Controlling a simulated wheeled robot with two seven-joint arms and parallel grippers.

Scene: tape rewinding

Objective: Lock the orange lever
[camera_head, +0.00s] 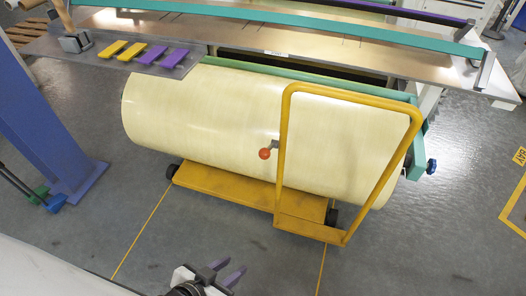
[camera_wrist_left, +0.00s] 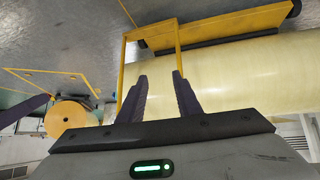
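The orange lever (camera_head: 264,154) shows in the head view as an orange ball on a short grey arm, in front of the cream roll (camera_head: 215,120) and just left of the yellow cart's upright handle frame. My left gripper (camera_head: 231,267) is at the bottom of the head view, below and apart from the lever. In the left wrist view, its two dark fingers (camera_wrist_left: 160,86) stand apart with nothing between them. I cannot make out the lever in the left wrist view.
The yellow cart (camera_head: 240,190) stands under the roll, and its handle frame (camera_head: 285,140) rises right of the lever. A machine table (camera_head: 350,50) spans the top, with yellow and purple pieces (camera_head: 123,51) at its left end. Grey floor between gripper and cart is clear.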

